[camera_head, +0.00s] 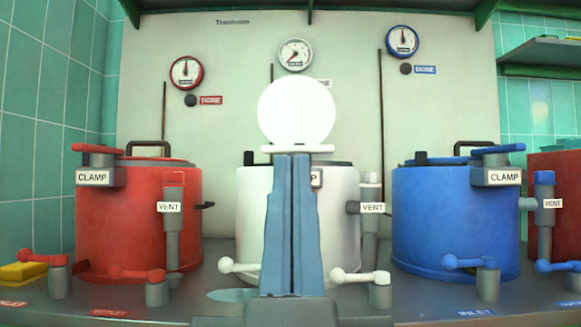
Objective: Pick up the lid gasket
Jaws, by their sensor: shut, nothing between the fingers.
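No ring that I can clearly name as the lid gasket shows. A flat grey-teal oval (228,296) lies on the counter, partly hidden behind my gripper; I cannot tell what it is. My gripper (292,158) stands upright in the middle, its two blue fingers shut together and empty. It covers the middle of the white kettle (255,220). A plain white disc (296,111) shows above the fingertips, over the white clamp handle (297,148); I cannot tell what it is.
A red kettle (130,230) stands left and a blue kettle (440,225) right, with clamps, vents and valve handles sticking out. A yellow block (22,273) lies at far left. Another red vessel (555,190) is at the right edge. Gauges hang on the back panel.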

